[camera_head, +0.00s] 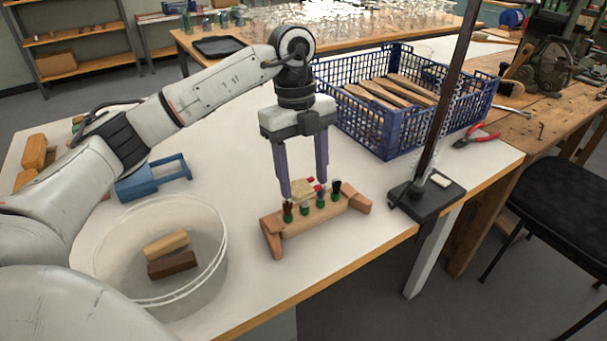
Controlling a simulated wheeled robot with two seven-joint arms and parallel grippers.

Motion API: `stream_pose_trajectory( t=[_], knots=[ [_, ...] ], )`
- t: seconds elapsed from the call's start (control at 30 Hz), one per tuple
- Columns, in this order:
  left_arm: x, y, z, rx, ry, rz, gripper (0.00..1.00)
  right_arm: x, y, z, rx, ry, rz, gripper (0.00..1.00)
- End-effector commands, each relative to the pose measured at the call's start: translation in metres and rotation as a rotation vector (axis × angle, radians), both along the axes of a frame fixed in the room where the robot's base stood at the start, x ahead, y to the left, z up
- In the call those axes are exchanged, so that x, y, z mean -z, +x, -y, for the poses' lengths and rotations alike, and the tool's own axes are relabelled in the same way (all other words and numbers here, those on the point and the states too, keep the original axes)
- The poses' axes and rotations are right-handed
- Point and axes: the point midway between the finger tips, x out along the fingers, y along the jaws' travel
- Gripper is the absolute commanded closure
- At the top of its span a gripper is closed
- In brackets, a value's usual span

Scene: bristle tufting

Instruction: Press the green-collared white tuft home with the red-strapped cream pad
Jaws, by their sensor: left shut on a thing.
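My left gripper (303,187) points straight down with its purple fingers around a cream pad (301,191) that shows red strap parts. It is shut on the pad, just above and behind a wooden tuft block (318,216) near the table's front edge. Several green-collared tufts stand in a row along the block. The leftmost tuft (288,211) and the rightmost tuft (336,190) have dark bristles. The middle tufts are small and partly behind or under the pad, so I cannot tell which is white or whether the pad touches one. My right gripper is out of view.
A white bucket (103,262) with two blocks stands at left front. A blue holder (150,182) lies behind it. A blue crate (390,140) of wooden pieces is behind right.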

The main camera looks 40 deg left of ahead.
Motion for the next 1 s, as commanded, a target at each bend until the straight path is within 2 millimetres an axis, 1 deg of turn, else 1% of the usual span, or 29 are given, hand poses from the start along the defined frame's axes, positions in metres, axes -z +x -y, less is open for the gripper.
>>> stream_pose_trajectory(
  t=[0.17, 0.27, 1.0],
  knots=[
    [-0.002, 0.000, 0.000, 0.000, 0.000, 0.000, 0.72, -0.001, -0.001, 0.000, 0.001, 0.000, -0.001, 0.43],
    [-0.006, 0.000, 0.000, 0.000, 0.000, 0.000, 0.72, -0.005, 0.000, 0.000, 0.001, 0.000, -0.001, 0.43],
    [-0.050, 0.000, 0.000, 0.000, 0.000, 0.001, 0.72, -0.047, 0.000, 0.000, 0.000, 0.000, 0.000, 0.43]
  ],
)
